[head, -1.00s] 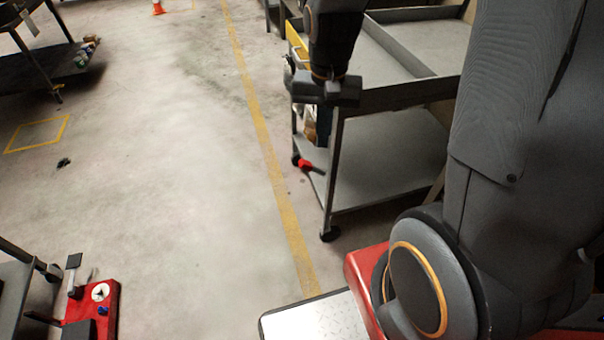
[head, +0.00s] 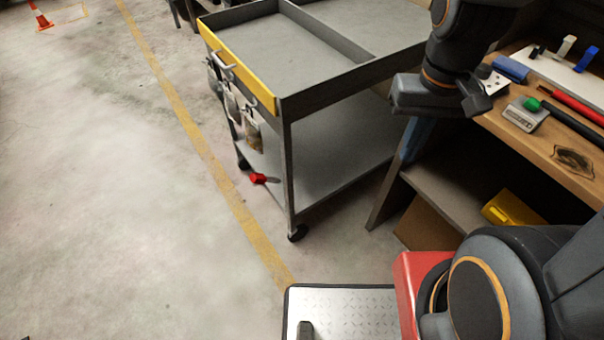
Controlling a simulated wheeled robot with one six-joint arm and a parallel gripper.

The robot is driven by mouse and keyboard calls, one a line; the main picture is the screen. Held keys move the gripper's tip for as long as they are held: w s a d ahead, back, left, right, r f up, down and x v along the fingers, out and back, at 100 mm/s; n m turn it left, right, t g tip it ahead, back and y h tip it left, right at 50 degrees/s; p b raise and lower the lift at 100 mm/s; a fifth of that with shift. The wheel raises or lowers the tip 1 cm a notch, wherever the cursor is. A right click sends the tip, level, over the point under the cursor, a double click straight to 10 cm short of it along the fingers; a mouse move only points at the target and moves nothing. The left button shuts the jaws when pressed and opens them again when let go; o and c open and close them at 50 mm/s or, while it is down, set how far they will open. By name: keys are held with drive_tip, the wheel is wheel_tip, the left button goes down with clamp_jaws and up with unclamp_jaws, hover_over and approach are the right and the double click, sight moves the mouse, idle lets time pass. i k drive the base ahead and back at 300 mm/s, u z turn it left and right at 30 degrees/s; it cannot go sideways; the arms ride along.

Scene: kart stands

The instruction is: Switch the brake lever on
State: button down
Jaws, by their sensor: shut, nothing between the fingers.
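A small red piece with a dark stub (head: 258,178) sits low at the near left side of the grey cart, by its lower shelf. It could be the brake lever; at this size I cannot tell whether it is on or off. My gripper (head: 430,98) is shut and empty. It appears in front of the cart's right end, up and to the right of the red piece and well apart from it. The fingertips are hard to make out against the dark body.
The grey cart (head: 290,108) has a yellow front edge with hanging bags and a caster below. A wooden workbench (head: 562,128) with tools stands at the right, a yellow case (head: 512,208) beneath it.

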sight(258, 179)
drive_tip(key=z, duration=0.6)
drive_tip(key=k, duration=1.15)
drive_tip(key=u, duration=1.2)
